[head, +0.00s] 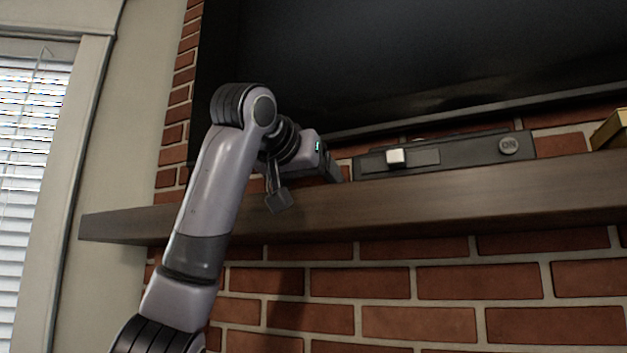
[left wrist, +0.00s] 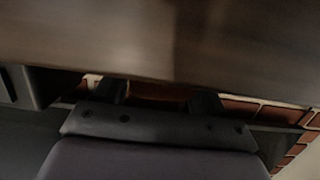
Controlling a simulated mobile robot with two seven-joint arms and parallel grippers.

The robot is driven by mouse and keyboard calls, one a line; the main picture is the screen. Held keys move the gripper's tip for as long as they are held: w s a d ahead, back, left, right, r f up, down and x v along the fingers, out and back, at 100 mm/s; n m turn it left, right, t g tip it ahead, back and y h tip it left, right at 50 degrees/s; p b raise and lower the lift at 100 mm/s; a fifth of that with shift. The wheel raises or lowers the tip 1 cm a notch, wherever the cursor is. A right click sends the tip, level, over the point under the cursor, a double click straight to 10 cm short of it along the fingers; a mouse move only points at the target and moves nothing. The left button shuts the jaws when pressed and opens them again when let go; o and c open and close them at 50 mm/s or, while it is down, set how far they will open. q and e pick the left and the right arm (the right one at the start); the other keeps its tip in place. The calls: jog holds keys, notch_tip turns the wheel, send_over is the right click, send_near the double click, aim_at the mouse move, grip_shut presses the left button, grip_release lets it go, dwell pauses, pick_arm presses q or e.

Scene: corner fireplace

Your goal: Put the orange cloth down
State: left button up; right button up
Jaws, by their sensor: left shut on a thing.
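My left gripper (head: 334,168) is over the wooden mantel shelf, at the left end of the dark box with a switch. In the left wrist view its two fingers (left wrist: 160,95) stand apart and are partly hidden by a blurred brown surface close to the camera. A dim orange-brown strip, which I take to be the orange cloth (left wrist: 157,91), shows between them; it is dark and mostly hidden. The gripper is shut on it. In the head view the cloth cannot be made out. My right gripper is in neither view.
The mantel shelf (head: 430,203) runs along the brick wall (head: 420,323). The dark box (head: 460,155) has a white slider and an ON button. A large black screen (head: 420,60) hangs above. A yellowish object (head: 611,130) stands at the right. The shelf's left end looks clear.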

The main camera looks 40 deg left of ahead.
pick_arm(q)
jog(key=shift+f, duration=0.1)
jog(key=shift+f, duration=0.15)
jog(key=o, duration=1)
jog(key=shift+r, duration=0.3)
jog(key=shift+b+v, duration=2.15)
jog(key=shift+v, duration=3.85)
